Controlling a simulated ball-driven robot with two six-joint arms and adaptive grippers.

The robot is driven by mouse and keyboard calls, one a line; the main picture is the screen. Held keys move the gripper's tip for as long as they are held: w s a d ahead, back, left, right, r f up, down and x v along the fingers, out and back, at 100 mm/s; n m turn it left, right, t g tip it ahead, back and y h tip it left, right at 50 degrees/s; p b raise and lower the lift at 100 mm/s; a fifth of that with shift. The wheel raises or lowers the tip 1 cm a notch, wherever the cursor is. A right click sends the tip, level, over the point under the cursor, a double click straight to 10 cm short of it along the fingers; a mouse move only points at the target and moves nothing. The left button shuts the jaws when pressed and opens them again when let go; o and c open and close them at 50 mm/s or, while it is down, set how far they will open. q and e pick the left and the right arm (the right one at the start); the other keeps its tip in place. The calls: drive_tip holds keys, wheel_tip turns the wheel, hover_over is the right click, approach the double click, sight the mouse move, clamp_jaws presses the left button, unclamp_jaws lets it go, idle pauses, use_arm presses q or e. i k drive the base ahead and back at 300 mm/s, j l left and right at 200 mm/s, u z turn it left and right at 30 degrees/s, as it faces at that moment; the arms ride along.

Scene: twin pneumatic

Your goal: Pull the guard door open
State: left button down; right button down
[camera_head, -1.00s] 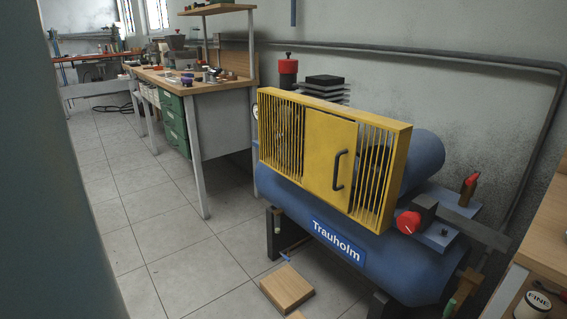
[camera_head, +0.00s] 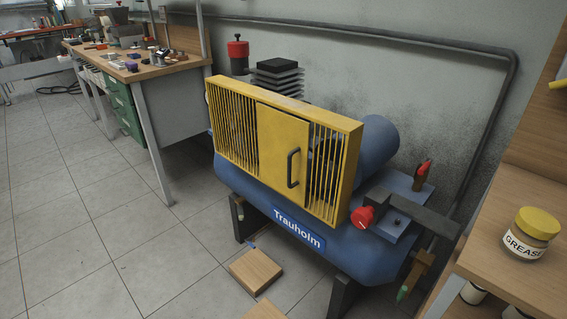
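The guard door (camera_head: 281,151) is a solid yellow panel in the middle of the yellow slatted guard (camera_head: 229,125) on the blue compressor. A dark vertical bar handle (camera_head: 292,168) sits near the door's right edge. The door looks closed or nearly so, with slats and a dark gap showing to its right. Neither of my grippers is in view, and nothing touches the door or handle.
The blue tank (camera_head: 260,192) stands along the wall, with a red knob (camera_head: 362,217) at its right. A wooden block (camera_head: 256,271) lies on the floor in front. A workbench (camera_head: 150,68) stands left; a shelf with a grease jar (camera_head: 530,233) stands right. The floor at left is open.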

sight(284, 139)
drive_tip(key=j, duration=0.35)
drive_tip(key=i+j+u, duration=0.1)
drive_tip(key=j, duration=0.25)
drive_tip(key=i+j, duration=0.3)
drive_tip(key=j, duration=0.15)
